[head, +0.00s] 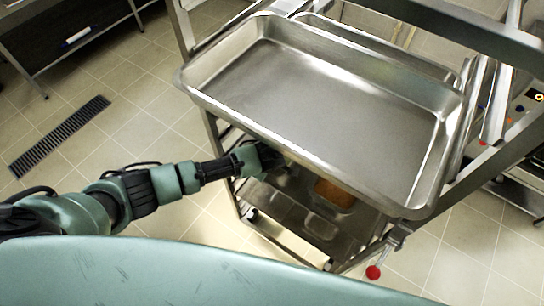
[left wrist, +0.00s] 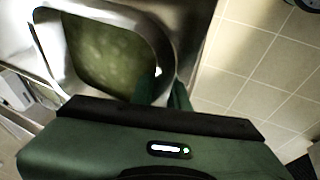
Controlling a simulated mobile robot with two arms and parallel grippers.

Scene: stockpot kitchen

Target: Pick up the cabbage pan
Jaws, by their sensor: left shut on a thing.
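The cabbage pan (left wrist: 152,33) is a metal pan with green contents (left wrist: 105,50), seen in the left wrist view at upper left. My left gripper (left wrist: 163,88) is shut on its near right rim, with one finger inside and one outside. In the head view my left gripper (head: 268,156) reaches in under the large empty metal tray (head: 330,105), at the cart's left side. The tray hides most of the cabbage pan there. My right gripper is in neither view.
A pan with orange food (head: 335,194) sits on the cart below the large tray. The tray's edge overhangs my left gripper closely. A red-knobbed lever (head: 373,272) sticks out at the cart's front. Tiled floor (head: 150,100) is free to the left.

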